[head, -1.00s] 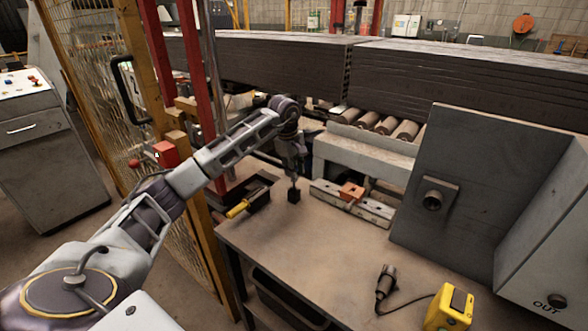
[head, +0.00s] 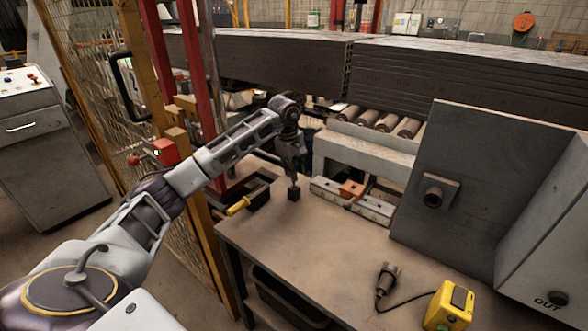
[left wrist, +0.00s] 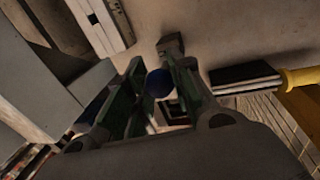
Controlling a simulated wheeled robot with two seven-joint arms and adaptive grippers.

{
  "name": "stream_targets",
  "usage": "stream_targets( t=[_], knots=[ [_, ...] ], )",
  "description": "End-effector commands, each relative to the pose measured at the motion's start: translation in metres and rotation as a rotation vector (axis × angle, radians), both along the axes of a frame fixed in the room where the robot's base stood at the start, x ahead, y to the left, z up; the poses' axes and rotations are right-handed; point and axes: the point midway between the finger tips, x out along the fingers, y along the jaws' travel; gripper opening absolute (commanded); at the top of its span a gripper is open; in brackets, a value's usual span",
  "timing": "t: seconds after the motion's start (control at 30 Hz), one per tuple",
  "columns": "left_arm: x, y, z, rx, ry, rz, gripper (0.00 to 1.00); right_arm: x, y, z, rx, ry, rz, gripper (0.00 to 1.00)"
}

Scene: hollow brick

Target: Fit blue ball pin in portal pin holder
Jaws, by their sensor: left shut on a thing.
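My left gripper (head: 294,182) points down over the table at the left of centre. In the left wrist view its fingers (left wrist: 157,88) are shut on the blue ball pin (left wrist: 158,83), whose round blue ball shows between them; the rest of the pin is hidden. A small dark block (head: 294,194) stands on the table right under the gripper in the head view. A grey block just past the fingertips in the left wrist view (left wrist: 171,45) looks like this one. It may be the portal pin holder. I cannot tell whether pin and block touch. My right gripper is not in view.
A dark tray with a yellow-handled tool (head: 238,206) lies left of the gripper. An orange brick (head: 351,189) sits at a metal fixture (head: 375,208) on the right. A grey machine panel (head: 470,165), a dark corded plug (head: 387,278) and a yellow box (head: 449,306) stand farther right. The table's middle is clear.

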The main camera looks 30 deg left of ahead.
Motion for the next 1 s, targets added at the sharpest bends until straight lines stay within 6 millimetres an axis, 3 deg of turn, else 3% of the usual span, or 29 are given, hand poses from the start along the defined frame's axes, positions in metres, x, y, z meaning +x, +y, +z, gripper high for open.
stream_targets(
  t=[1.0],
  knots=[
    [0.0,0.0,-0.011,0.0,0.0,0.0,0.0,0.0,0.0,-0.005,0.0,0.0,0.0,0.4]
  ],
)
